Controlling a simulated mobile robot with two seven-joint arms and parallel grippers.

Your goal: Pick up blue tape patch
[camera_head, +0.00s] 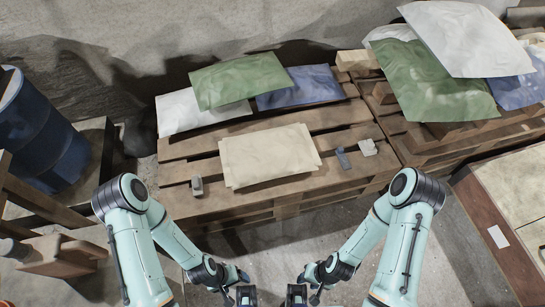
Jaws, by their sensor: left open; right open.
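A small narrow blue-grey strip (342,158), which looks like the blue tape patch, lies on the wooden pallet (300,196) near its right front. It sits just right of a stack of cream sheets (268,156) and left of a small light grey block (368,147). My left gripper (245,296) and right gripper (297,295) are at the bottom edge, in front of the pallet and well apart from the strip. Both are open, partly cut off by the frame, and I see nothing held in them.
A small grey object (197,186) stands at the pallet's left front. Green (238,81), white (190,112) and blue (301,88) bags lie at its back. More bags (468,40) are piled on the right pallet. A blue barrel (38,135) stands left, a wooden box (500,220) right.

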